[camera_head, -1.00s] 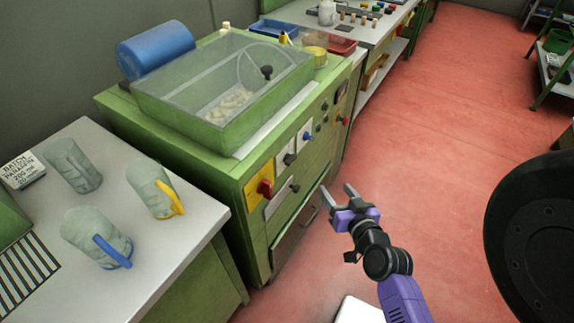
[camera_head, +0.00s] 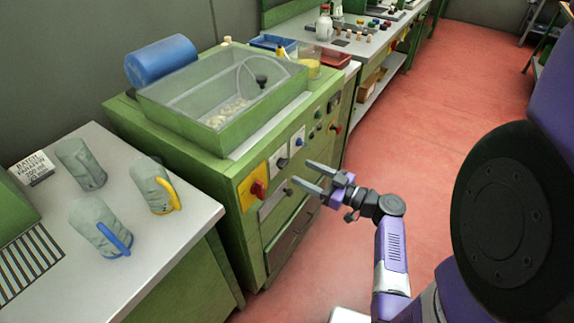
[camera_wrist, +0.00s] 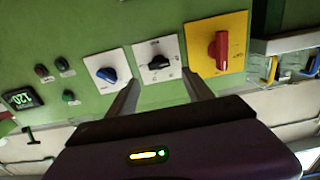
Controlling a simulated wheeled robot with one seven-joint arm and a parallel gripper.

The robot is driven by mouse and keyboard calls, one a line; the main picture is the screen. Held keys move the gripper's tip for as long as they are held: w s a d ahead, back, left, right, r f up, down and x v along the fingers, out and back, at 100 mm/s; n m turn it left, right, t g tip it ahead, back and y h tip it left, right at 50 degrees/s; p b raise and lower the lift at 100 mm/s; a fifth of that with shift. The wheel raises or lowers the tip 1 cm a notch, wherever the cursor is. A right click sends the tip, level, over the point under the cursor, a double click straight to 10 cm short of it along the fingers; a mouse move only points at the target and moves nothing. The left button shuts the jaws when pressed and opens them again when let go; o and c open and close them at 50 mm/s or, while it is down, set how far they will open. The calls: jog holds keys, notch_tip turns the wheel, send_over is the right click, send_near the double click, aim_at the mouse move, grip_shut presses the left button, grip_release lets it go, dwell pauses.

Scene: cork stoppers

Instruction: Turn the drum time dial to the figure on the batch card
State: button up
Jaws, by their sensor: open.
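The green machine's front carries several dials. A black knob on a white plate (camera_head: 281,163) lies between a red knob on a yellow plate (camera_head: 257,188) and a blue knob on a white plate (camera_head: 299,141). Another black knob (camera_head: 288,191) sits lower. Dial labels are too small to read, so I cannot tell which is the drum time dial. My gripper (camera_head: 303,175) is open and empty in front of the panel. In the wrist view, its fingers (camera_wrist: 161,80) straddle the line of the black knob (camera_wrist: 159,62), apparently short of it. The batch card (camera_head: 33,168) shows paraffin and 200 ml; its bottom line is unclear.
A blue drum (camera_head: 160,61) and a clear-lidded tub (camera_head: 225,90) top the machine. Several jugs (camera_head: 152,186) stand on the left table. A lit display (camera_wrist: 20,98) appears to read 120. Red floor is open to the right.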

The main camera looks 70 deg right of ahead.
aim_at(286, 164)
jog(key=p+x, duration=0.1)
jog(key=x, duration=0.5)
jog(key=shift+w+d, duration=0.15)
jog(key=shift+w, duration=0.15)
jog(key=shift+c, duration=0.4)
grip_shut()
